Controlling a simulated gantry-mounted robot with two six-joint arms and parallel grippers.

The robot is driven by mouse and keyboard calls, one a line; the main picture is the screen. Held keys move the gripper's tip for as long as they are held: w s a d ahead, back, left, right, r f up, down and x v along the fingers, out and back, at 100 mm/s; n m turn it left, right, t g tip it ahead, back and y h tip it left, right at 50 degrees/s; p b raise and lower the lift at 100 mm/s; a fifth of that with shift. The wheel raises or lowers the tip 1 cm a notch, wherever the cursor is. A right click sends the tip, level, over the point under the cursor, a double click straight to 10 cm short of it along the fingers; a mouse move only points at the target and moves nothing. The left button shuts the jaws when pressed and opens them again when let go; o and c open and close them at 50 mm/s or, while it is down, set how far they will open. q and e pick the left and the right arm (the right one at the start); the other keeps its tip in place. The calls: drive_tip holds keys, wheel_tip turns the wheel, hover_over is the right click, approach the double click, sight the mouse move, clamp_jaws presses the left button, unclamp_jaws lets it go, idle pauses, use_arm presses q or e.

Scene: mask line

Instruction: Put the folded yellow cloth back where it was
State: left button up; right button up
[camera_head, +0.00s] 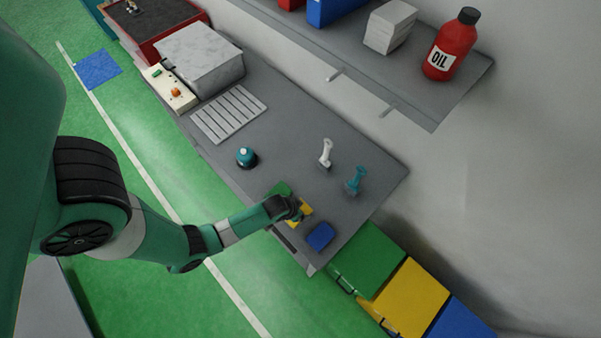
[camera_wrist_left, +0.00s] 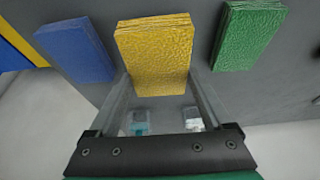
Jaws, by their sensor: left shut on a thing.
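The folded yellow cloth (camera_head: 305,217) is at the near right end of the grey bench, between a green cloth (camera_head: 281,189) and a blue cloth (camera_head: 320,236). My left gripper (camera_head: 297,209) is over it and partly hides it in the head view. In the left wrist view the yellow cloth (camera_wrist_left: 155,50) sits between the two fingers of my left gripper (camera_wrist_left: 158,82), which is shut on it. The blue cloth (camera_wrist_left: 75,50) and green cloth (camera_wrist_left: 248,36) lie either side, apart from it. I cannot tell whether the yellow cloth touches the bench. My right gripper is not in view.
On the bench (camera_head: 290,130) stand a teal round item (camera_head: 246,157), a white-handled tool (camera_head: 325,153) and a teal-handled tool (camera_head: 355,180). Green (camera_head: 368,258), yellow (camera_head: 411,298) and blue (camera_head: 460,322) bins stand beyond its right end. A shelf (camera_head: 340,60) hangs above the back.

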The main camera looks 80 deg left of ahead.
use_arm(q)
drive_tip(key=shift+s+b+x, duration=0.2)
drive_tip(key=shift+b+x, duration=0.55)
drive_tip(key=shift+x, duration=0.35)
drive_tip(key=shift+s+b+x, duration=0.2)
drive_tip(key=shift+b+x, duration=0.55)
drive_tip(key=shift+x, duration=0.4)
drive_tip(key=o, duration=1.1)
drive_tip(key=shift+d+f, duration=0.1)
drive_tip(key=shift+d, duration=0.05)
drive_tip(key=p+v, duration=1)
drive_tip(key=v, duration=0.2)
drive_tip(key=shift+w, duration=0.1)
drive_tip(key=shift+d+r, duration=0.1)
drive_tip(key=shift+r, duration=0.15)
